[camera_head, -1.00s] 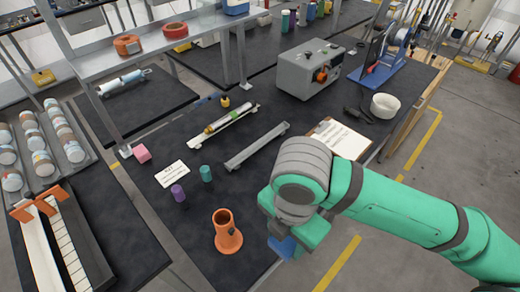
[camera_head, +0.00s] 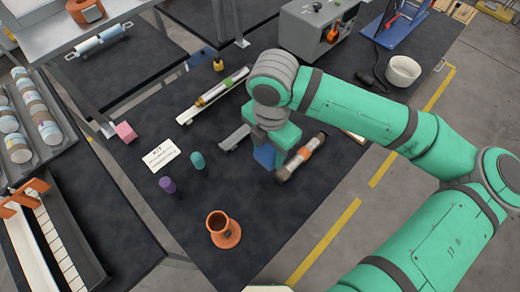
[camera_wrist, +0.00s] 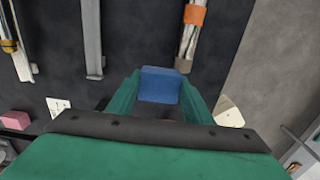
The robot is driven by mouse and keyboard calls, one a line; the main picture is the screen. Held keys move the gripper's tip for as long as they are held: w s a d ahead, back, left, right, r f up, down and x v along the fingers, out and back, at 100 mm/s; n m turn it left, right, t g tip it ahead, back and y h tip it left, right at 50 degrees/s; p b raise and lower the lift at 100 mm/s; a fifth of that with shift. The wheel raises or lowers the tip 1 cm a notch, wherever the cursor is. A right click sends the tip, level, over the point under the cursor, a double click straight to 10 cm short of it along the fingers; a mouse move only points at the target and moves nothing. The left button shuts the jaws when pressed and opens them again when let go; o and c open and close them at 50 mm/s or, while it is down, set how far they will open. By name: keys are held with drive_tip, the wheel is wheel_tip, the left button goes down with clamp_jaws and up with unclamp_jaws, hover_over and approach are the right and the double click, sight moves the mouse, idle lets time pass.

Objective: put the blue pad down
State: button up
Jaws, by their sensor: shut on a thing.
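My gripper (camera_head: 272,142) is over the black-topped table, shut on the blue pad (camera_head: 264,156). In the wrist view the blue pad (camera_wrist: 160,84) sits between my two green fingers, and its outer end sticks out past them. A tube with an orange band (camera_head: 302,157) lies just right of the pad in the head view; it also shows in the wrist view (camera_wrist: 190,36), beyond the pad. I cannot tell whether the pad touches the table. My arm hides part of the area behind the gripper.
A grey channel bar (camera_head: 235,139) is left of the gripper. The tabletop right of the cup is bare.

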drive_tip(key=w+f, duration=0.1)
drive_tip(key=f, duration=0.1)
drive_tip(key=w+a+f, duration=0.1)
drive_tip(key=w+f, duration=0.1)
drive_tip(key=w+a+f, duration=0.1)
drive_tip(key=f, duration=0.1)
drive_tip(key=shift+w, duration=0.4)
drive_tip(key=shift+f, duration=1.65)
drive_tip(key=shift+f, duration=0.15)
drive_tip(key=o, duration=0.9)
drive_tip(key=shift+o, duration=0.2)
wheel_tip(320, 180, up, 12)
drive_tip(key=shift+r, duration=0.2)
drive_tip(key=shift+a, duration=0.1)
